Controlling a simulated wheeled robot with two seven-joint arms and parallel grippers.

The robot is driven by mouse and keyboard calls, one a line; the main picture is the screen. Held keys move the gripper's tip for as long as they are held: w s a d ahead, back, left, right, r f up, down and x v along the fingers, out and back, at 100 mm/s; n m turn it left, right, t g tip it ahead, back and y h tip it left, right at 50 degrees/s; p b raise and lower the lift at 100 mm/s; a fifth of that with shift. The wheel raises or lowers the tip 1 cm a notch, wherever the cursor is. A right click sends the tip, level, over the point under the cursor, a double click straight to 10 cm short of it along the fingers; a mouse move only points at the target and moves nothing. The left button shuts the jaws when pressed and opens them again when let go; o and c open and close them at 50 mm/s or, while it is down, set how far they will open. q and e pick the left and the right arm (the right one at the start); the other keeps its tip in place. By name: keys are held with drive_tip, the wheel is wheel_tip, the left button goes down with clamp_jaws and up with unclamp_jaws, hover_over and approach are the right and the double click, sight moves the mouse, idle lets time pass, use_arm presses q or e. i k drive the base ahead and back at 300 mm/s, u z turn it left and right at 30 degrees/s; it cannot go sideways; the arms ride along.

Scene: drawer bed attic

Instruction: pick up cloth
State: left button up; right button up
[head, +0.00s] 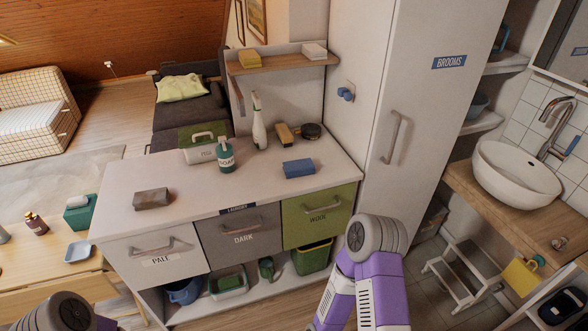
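No thing is plainly marked as the cloth. A blue folded block (298,168), perhaps a cloth or sponge, lies on the white counter (210,240) near its front right. A grey-brown block (152,199), perhaps also folded cloth, lies at the counter's left. A yellow piece (522,273) that looks like a cloth hangs at the right, below the basin counter. Parts of my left arm show at the bottom left and of my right arm at the bottom centre, in front of the counter. Neither gripper's fingers are in view.
On the counter stand a soap bottle (225,154), a spray bottle (259,122), a caddy (201,148) and brushes (290,133). Drawers read PALE (155,256), DARK (243,240) and WOOL (316,217). A tall cabinet (398,90) and a step stool (462,275) stand right.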

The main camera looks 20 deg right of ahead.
sight(158, 197)
drive_tip(key=u, duration=0.4)
drive_tip(key=k, duration=1.1)
drive_tip(key=u, duration=1.5)
drive_tip(key=i, duration=2.1)
drive_tip(key=z, duration=0.6)
drive_tip(key=i, duration=1.25)
drive_tip(key=z, duration=1.2)
